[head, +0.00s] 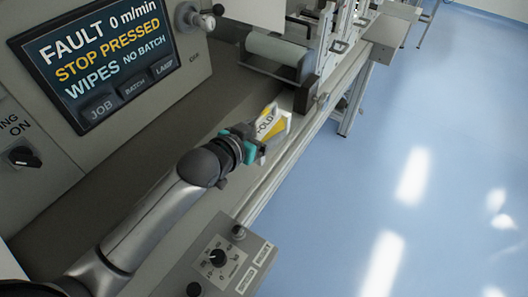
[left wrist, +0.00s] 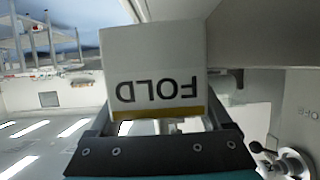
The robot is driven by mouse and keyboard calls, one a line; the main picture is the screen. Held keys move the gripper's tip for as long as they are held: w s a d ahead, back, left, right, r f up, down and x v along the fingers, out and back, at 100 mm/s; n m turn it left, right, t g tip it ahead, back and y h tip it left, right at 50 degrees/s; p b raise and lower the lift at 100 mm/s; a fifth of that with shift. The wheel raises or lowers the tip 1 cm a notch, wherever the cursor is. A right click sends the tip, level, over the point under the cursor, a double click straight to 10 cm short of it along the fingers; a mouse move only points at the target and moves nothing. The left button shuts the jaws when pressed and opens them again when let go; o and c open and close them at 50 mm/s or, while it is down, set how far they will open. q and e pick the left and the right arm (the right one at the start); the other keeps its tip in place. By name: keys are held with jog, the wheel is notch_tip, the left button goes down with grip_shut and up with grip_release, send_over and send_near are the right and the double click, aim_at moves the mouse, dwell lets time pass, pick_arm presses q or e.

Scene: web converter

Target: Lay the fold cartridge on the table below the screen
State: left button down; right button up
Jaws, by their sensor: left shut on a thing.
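The fold cartridge (head: 273,122) is a pale block with a yellow part and the word FOLD. My left gripper (head: 258,138) is shut on it near the right edge of the grey-brown table (head: 120,185). In the left wrist view the cartridge (left wrist: 153,60) sticks out beyond the two dark fingers of the left gripper (left wrist: 160,122), its lettering upside down. I cannot tell whether it touches the surface below. The screen (head: 95,60) on the upright panel reads FAULT, STOP PRESSED, WIPES NO BATCH. My right gripper is out of view.
A grey roller (head: 275,47) and machine frame stand beyond the cartridge. A control box with a dial (head: 217,258) stands at the near edge. The table between panel and cartridge looks clear. Blue floor (head: 430,150) lies to the right.

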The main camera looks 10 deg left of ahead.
pick_arm(q)
jog(key=shift+f+b, duration=0.75)
jog(key=shift+f, duration=2.7)
grip_release()
jog(key=shift+f, duration=0.25)
jog(key=shift+s+a+r+p, duration=0.15)
jog(key=shift+s+r+p, duration=0.2)
jog(key=shift+p, duration=0.1)
jog(key=p+v, duration=0.7)
jog(key=v, duration=0.2)
jog(key=shift+s+a+r+p, duration=0.1)
jog(key=shift+s+r+p, duration=0.1)
jog(key=shift+p, duration=0.2)
jog(key=shift+p+v, duration=0.5)
jog(key=shift+v, duration=0.25)
jog(key=shift+f, duration=0.15)
